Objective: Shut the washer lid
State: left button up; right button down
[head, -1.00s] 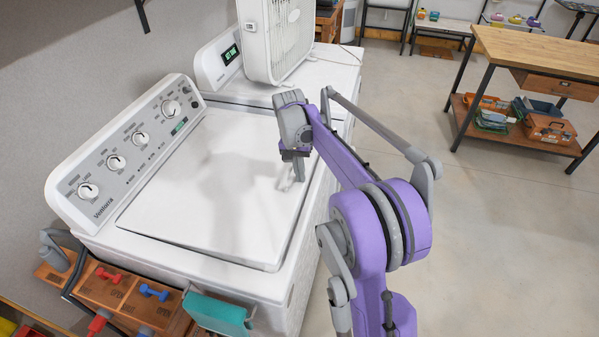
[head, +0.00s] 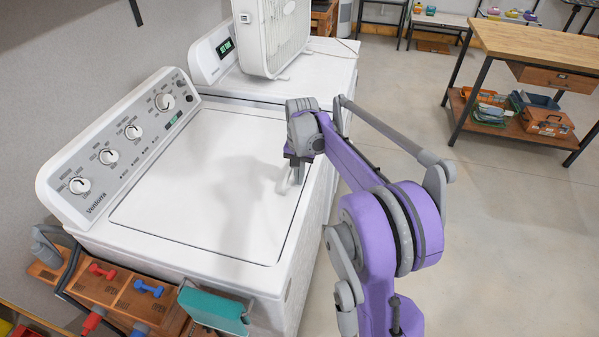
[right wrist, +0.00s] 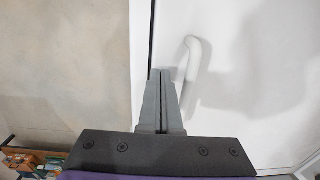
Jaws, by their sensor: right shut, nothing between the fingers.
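The washer (head: 75,238) is white, with a knob panel at its back left in the head view. Its lid (head: 215,190) lies down flat, level with the surrounding top, with a thin seam around it. A pale handle (right wrist: 190,62) stands on the lid near its front edge in the right wrist view. My right gripper (right wrist: 161,75) is shut and empty, its tips close beside the handle. In the head view my right gripper (head: 293,160) hangs over the lid's front right part; whether it touches is unclear.
A second white machine (head: 330,75) stands behind, with a box fan (head: 285,35) on it. A wooden organizer (head: 110,290) with small dumbbells and a teal item (head: 215,308) are at the lower left. A workbench (head: 540,45) stands at right. The floor between is clear.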

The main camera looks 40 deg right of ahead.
notch_tip(320, 180, up, 4)
jog(key=shift+w+f+p, duration=0.15)
jog(key=shift+f+p, duration=0.05)
jog(key=shift+p, duration=0.35)
notch_tip(320, 180, up, 8)
jog(key=s+a+n+t, duration=0.2)
jog(key=s+a+n, duration=0.2)
jog(key=s+a, duration=0.65)
jog(key=s+a+f+n+t, duration=0.1)
jog(key=s+a+f+n, duration=0.1)
jog(key=s+a+f, duration=0.1)
jog(key=s+a+f+n+t, duration=0.1)
jog(key=s+a+f+n, duration=0.1)
jog(key=s+a+f, duration=0.1)
jog(key=s+a+f+n+t, duration=0.1)
jog(key=s+a+f+n, duration=0.1)
jog(key=s+a+f, duration=0.2)
jog(key=shift+s+f, duration=0.3)
jog(key=shift+s, duration=0.25)
jog(key=shift+s+f, duration=0.25)
jog(key=shift+s, duration=0.3)
pick_arm(q)
jog(key=shift+w+a+r, duration=0.1)
jog(key=shift+w+r, duration=0.1)
jog(key=shift+r, duration=0.45)
jog(key=shift+w+r, duration=0.15)
jog(key=shift+r, duration=0.45)
pick_arm(e)
jog(key=shift+w, duration=0.1)
